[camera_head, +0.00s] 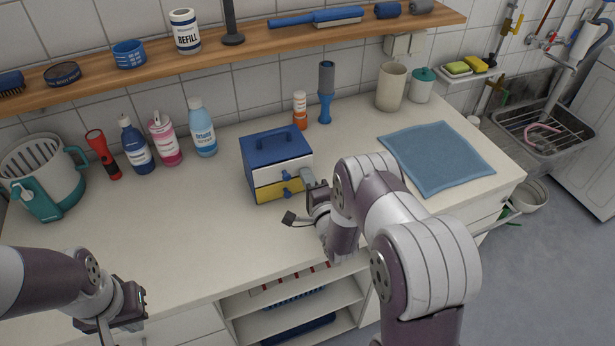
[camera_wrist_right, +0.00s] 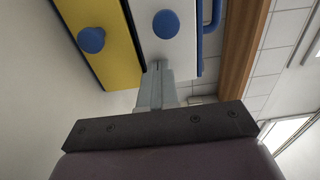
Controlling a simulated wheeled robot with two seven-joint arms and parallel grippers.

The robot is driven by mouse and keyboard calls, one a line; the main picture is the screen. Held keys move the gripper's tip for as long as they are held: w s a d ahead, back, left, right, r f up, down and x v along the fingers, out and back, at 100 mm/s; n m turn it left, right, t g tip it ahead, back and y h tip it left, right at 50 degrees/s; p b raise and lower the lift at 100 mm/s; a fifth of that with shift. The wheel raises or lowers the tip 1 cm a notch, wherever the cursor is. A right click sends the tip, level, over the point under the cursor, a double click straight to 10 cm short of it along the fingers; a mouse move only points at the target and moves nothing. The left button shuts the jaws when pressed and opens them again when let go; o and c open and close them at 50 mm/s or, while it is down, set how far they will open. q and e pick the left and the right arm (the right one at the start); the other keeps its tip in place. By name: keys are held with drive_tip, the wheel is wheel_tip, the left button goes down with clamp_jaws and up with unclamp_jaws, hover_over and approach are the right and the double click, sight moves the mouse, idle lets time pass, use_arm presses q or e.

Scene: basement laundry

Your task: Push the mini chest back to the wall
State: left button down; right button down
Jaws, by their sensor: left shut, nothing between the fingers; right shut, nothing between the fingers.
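The mini chest (camera_head: 268,149) stands on the counter, with a blue top and handle, a white upper drawer (camera_head: 268,177) and a yellow lower drawer (camera_head: 266,192), each with a blue knob. Both drawers look closed. There is counter between its back and the tiled wall. My right gripper (camera_head: 307,175) is shut and empty at the chest's right front. In the right wrist view its fingertips (camera_wrist_right: 158,72) are at the white drawer front, beside the knob (camera_wrist_right: 166,24); contact is unclear. My left gripper (camera_head: 104,328) is shut, low at the left by the counter's front edge.
A blue cloth (camera_head: 436,157) lies to the right. A wooden shelf (camera_head: 228,57) runs above.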

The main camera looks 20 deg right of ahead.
drive_tip(key=shift+d, duration=0.1)
drive_tip(key=shift+w+f+b, duration=0.2)
drive_tip(key=shift+w+b, duration=0.15)
drive_tip(key=w+b, duration=0.3)
drive_tip(key=w, duration=0.1)
drive_tip(key=w+b, duration=0.3)
drive_tip(key=w+f+b, duration=0.1)
drive_tip(key=w+b, duration=0.2)
drive_tip(key=w, duration=0.1)
drive_tip(key=shift+w, duration=0.35)
drive_tip(key=w+b, duration=0.1)
drive_tip(key=w, duration=0.2)
drive_tip(key=shift+w+r+b, duration=0.1)
drive_tip(key=shift+r+b, duration=0.25)
drive_tip(key=shift+r, duration=0.05)
drive_tip(key=shift+r+p, duration=0.2)
drive_tip(key=shift+p, duration=0.2)
drive_tip(key=shift+r, duration=0.15)
